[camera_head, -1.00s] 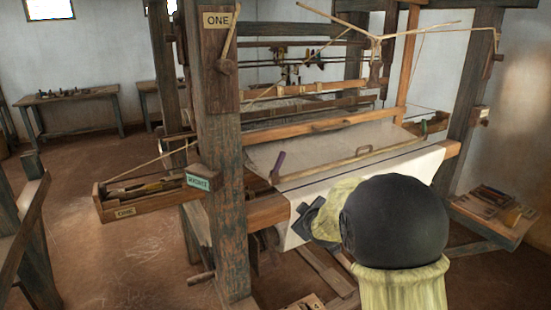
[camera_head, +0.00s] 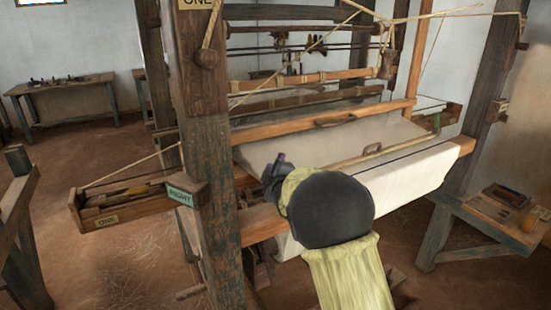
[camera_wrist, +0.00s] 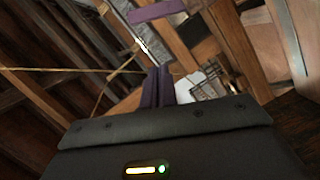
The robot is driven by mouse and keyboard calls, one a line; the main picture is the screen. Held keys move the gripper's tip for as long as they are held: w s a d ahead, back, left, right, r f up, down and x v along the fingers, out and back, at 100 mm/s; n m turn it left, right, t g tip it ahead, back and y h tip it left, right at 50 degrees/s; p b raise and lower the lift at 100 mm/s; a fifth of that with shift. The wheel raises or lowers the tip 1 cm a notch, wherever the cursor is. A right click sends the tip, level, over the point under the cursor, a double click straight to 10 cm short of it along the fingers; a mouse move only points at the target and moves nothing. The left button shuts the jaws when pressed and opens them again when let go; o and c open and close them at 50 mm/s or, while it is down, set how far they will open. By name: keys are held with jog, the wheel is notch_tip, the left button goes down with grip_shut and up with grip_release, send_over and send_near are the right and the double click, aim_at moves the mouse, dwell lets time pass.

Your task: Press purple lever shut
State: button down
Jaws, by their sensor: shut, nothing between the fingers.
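The purple lever (camera_head: 280,159) shows as a small upright tip at the left end of the cloth on the loom, just above my gripper. Its lower part is hidden behind my gripper and wrist in the head view. In the wrist view a purple bar (camera_wrist: 157,10), which looks like the lever, crosses the top of the picture beyond the fingers. My gripper (camera_head: 270,176) is shut and empty, close to the lever. Its fingers (camera_wrist: 158,74) are together in the wrist view. Whether they touch the lever I cannot tell.
White cloth (camera_head: 420,172) covers the beam to the right. A low bench (camera_head: 495,215) stands at the right.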

jog(key=w+p, duration=0.2)
jog(key=w, duration=0.1)
jog(key=w+f+p, duration=0.1)
jog(key=w+p, duration=0.1)
jog(key=w, duration=0.1)
jog(key=w+p, duration=0.1)
jog(key=w, duration=0.2)
jog(key=shift+a+f+p, duration=0.3)
jog(key=shift+f+p, duration=0.05)
jog(key=shift+p, duration=0.05)
jog(key=shift+d+f, duration=0.3)
dwell(0.3)
dwell(0.4)
